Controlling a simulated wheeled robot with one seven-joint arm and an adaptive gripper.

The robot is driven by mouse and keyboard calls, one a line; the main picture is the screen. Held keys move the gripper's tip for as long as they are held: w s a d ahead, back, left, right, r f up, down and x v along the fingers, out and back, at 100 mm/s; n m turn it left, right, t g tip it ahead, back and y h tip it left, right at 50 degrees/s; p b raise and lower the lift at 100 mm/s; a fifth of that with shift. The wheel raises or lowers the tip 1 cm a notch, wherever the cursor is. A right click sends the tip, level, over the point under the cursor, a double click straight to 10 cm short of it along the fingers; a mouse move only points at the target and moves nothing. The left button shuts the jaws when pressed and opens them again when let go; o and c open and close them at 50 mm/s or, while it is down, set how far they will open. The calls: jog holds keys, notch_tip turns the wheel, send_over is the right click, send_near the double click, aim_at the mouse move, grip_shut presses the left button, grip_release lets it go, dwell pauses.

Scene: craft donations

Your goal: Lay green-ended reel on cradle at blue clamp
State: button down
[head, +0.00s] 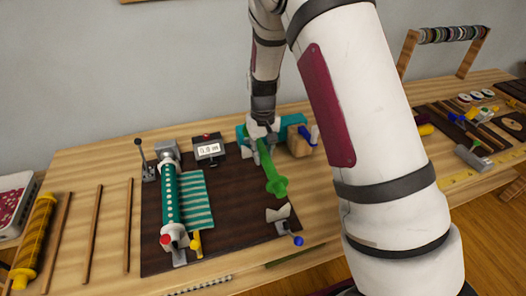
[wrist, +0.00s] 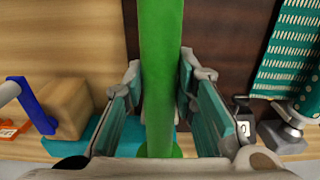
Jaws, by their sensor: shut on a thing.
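The green reel (head: 275,180) is held by my gripper (head: 263,138), its flanged near end pointing toward the front of the dark board. In the wrist view the green reel (wrist: 160,60) runs lengthwise between the two teal-padded fingers of my gripper (wrist: 162,105). A pale V-shaped cradle (head: 278,213) sits at the board's front right edge, with a blue-knobbed clamp (head: 298,240) beside it. The reel's near end is behind this cradle and apart from it in the picture. The reel's far end is hidden by my gripper in the head view.
A patterned teal roll (head: 169,200) with striped cloth lies on the board (head: 235,225), left of the reel. A meter (head: 208,150) stands behind. A wooden block (head: 299,142) with a blue handle stands right. A yellow roll (head: 37,235) lies far left.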

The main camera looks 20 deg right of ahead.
jog(key=shift+f+b, duration=1.4)
jog(key=shift+f, duration=2.75)
jog(key=c, duration=1.2)
grip_release()
jog(key=shift+r, duration=0.1)
